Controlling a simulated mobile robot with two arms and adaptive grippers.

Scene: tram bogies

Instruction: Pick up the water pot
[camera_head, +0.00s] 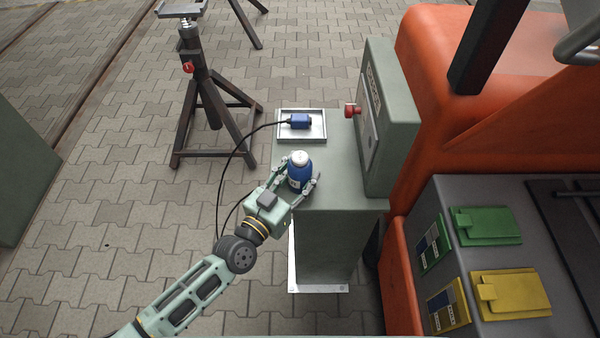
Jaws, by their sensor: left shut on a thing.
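The water pot, a small blue container with a white top (299,172), is at the front left part of the grey-green pedestal top (345,190). My left gripper (303,188) comes in from the lower left and is shut on the pot, with a finger on either side of it. The pot looks upright. I cannot tell whether its base touches the pedestal top. My right gripper does not show.
A metal tray (302,138) with a blue cabled device (299,121) lies behind the pot. A control box (392,120) with a red knob (351,110) stands to the right. A dark stand (207,100) is at the back left. Green (487,226) and yellow (512,293) flaps are at lower right.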

